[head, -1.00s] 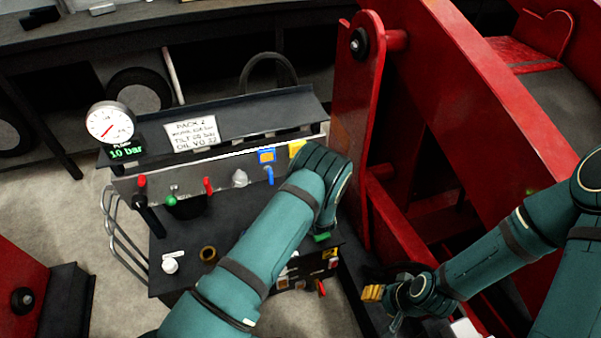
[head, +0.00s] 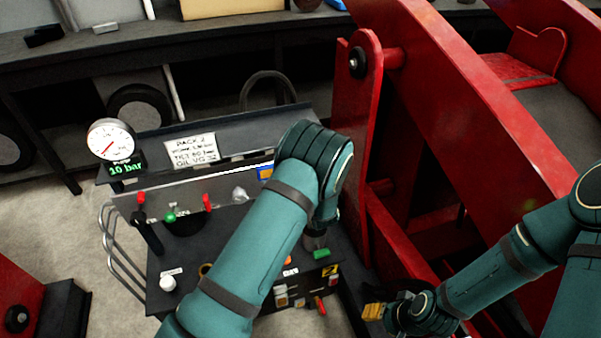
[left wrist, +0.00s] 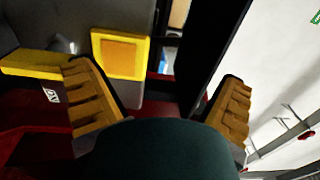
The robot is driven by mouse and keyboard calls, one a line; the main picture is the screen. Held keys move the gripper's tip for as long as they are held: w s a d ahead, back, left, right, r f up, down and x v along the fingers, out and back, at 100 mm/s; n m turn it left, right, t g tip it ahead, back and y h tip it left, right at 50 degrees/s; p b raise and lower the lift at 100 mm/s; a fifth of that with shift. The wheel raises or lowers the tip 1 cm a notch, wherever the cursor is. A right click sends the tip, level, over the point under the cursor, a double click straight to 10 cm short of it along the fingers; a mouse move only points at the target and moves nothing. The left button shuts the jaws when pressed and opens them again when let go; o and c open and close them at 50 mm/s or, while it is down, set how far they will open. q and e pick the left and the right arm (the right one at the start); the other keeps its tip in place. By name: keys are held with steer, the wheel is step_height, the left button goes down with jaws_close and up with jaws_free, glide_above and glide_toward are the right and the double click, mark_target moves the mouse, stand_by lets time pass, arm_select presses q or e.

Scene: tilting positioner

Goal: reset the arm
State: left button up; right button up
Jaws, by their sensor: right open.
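My left arm reaches over the hydraulic pack (head: 222,235), and its forearm and wrist hide the left gripper in the head view. In the left wrist view my left gripper (left wrist: 162,105) has its two ribbed fingers wide apart, with nothing held between them. A yellow-framed panel (left wrist: 120,56) lies beyond the left finger, apart from it. My right gripper (head: 377,311) is low at the right of the pack, its orange fingertips open, seen small. The red tilting positioner (head: 357,150) stands right of the pack. Red levers (head: 208,203) and a green knob (head: 170,217) show on the pack.
A pressure gauge (head: 110,142) above a green "10 bar" display stands at the pack's left. A printed sign (head: 189,152) reads "PACK 2". A bent handrail (head: 112,244) edges the pack. A dark workbench (head: 240,35) runs behind. Bare floor (head: 60,225) lies at left.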

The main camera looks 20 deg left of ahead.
arm_select(q)
steer(key=shift+s+d+f, duration=0.1)
steer(key=shift+f, duration=0.2)
steer(key=s+a+f+n+g, duration=0.1)
steer(key=s+a+f+g, duration=0.2)
steer(key=s+f+g, duration=0.3)
steer(key=s+a+f+n+g, duration=0.2)
steer(key=s+a+f+g, duration=0.2)
steer(key=s+f, duration=0.25)
steer(key=s+d+f+n+g+h, duration=0.1)
steer(key=s+d+f+g+h, duration=0.15)
steer(key=s, duration=0.45)
steer(key=s+d+f+n+g+h, duration=0.1)
steer(key=s+d+f+g+h, duration=0.2)
steer(key=s, duration=0.4)
steer(key=s+d+r+n+t+h, duration=0.1)
steer(key=s+d+r+n+h, duration=0.1)
steer(key=s+d+n+h, duration=0.1)
steer(key=s+d+r+n+t+h, duration=0.1)
steer(key=s+d+r+n+h, duration=0.2)
steer(key=d, duration=0.5)
steer(key=shift+s+d+r+n+h, duration=0.15)
steer(key=shift+s+n+h, duration=0.2)
steer(key=shift+n+h, duration=0.75)
steer(key=shift+m+h, duration=0.25)
steer(key=shift+m, duration=0.05)
